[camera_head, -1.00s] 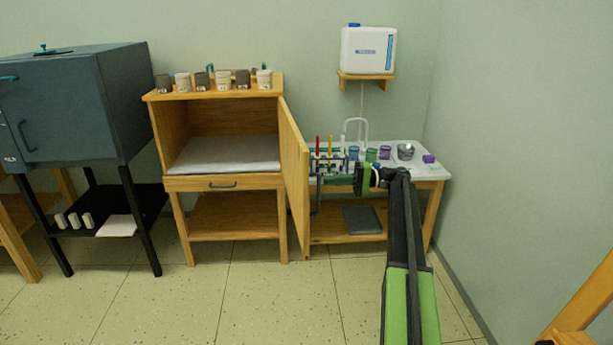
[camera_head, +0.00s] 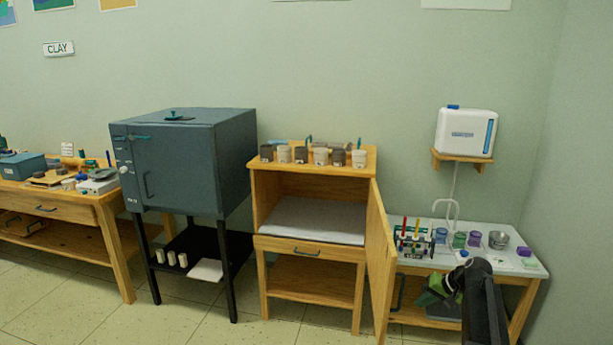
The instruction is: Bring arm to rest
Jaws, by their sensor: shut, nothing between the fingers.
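My gripper (camera_head: 432,293) is at the lower right, in front of the white-topped table and just right of the open cabinet door. It is small and partly turned away; it looks closed, with nothing seen in it. My arm (camera_head: 482,305) reaches up from the bottom edge, dark and bent at the wrist.
The wooden cabinet (camera_head: 312,246) stands open, its door (camera_head: 379,262) swung toward me near my gripper. The white-topped table (camera_head: 500,259) holds a test-tube rack (camera_head: 414,246), coloured cups and a metal bowl (camera_head: 498,240). A grey kiln (camera_head: 180,165) stands left. Floor is free at lower left.

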